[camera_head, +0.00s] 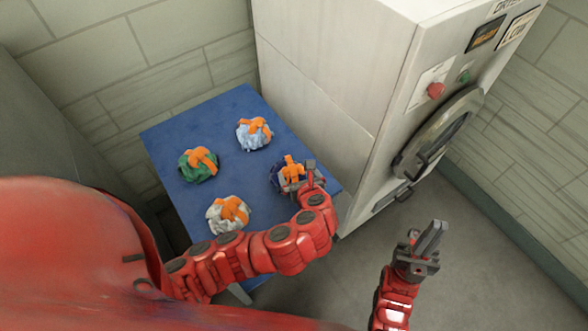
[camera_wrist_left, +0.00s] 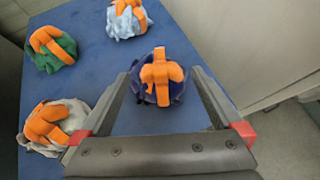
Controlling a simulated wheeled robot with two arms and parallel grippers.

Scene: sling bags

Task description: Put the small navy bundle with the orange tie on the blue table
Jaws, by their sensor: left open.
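The small navy bundle with the orange tie (camera_head: 289,172) sits on the blue table (camera_head: 222,110) near its right edge, partly hidden by my left gripper in the head view. My left gripper (camera_head: 304,181) is right at it. In the left wrist view, the navy bundle (camera_wrist_left: 163,92) lies between the far ends of the two spread fingers, its orange tie facing up. The left gripper (camera_wrist_left: 165,78) is open, and I cannot tell whether its fingers touch the bundle. My right gripper (camera_head: 430,240) is off to the right, away from the table, over the floor.
A green bundle (camera_head: 196,166), a light blue bundle (camera_head: 252,134) and a whitish bundle (camera_head: 225,216), all with orange ties, also rest on the table. A large pale machine (camera_head: 330,75) with a round door stands close along the table's right side. The table's middle is clear.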

